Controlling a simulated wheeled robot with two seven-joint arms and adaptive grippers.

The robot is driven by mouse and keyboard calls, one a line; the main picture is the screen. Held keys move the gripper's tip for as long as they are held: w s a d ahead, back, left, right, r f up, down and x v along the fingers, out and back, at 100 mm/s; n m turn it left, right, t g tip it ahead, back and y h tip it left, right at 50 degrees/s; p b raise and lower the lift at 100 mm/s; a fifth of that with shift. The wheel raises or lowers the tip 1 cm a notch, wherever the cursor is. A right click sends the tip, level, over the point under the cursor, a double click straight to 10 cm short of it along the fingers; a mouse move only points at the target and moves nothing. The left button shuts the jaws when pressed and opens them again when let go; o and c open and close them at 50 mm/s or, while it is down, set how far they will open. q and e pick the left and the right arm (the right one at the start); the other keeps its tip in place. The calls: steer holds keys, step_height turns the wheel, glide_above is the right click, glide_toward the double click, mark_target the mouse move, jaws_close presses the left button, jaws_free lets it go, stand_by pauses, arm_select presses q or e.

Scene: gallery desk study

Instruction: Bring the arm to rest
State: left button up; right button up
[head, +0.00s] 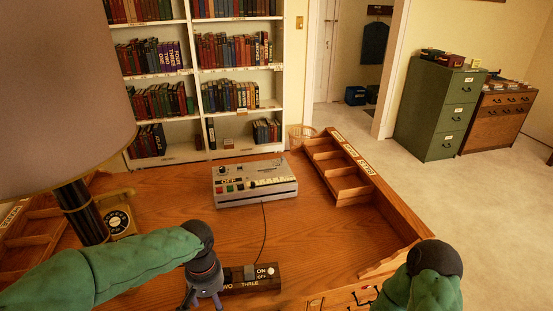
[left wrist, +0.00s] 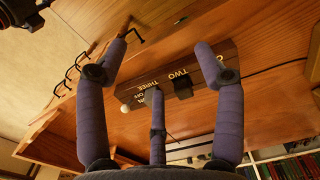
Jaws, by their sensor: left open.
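My left arm (head: 120,265) reaches in from the left over the wooden desk. My left gripper (head: 205,290) points down just left of a dark switch strip (head: 248,287) marked TWO and THREE, hiding part of it. In the left wrist view my left gripper (left wrist: 160,65) has its purple fingers spread and empty. The strip (left wrist: 180,82) shows beyond the fingers there, with a round white knob (left wrist: 125,109) at its ON/OFF end. I cannot tell whether a finger touches it. My right arm (head: 436,280) shows at the lower right; its gripper is out of view.
A grey control box (head: 254,190) with coloured buttons stands at the desk's middle. Wooden compartments (head: 335,170) line the right edge. Bare desktop (head: 330,240) lies right of the strip.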

arm_select(q)
steer(key=s+d+f+h, duration=0.1)
steer(key=d+f+h, duration=0.15)
steer(key=f, duration=0.75)
steer(key=s+d+f+h, duration=0.1)
steer(key=d+f, duration=0.2)
steer(key=f, duration=0.6)
steer(key=s+d+f, duration=0.1)
steer(key=s+f, duration=0.8)
steer(key=f, duration=0.4)
steer(key=shift+s+n, duration=0.3)
steer(key=shift+s, duration=0.05)
arm_select(e)
steer(key=shift+w, duration=0.2)
arm_select(q)
steer(key=shift+h, duration=0.25)
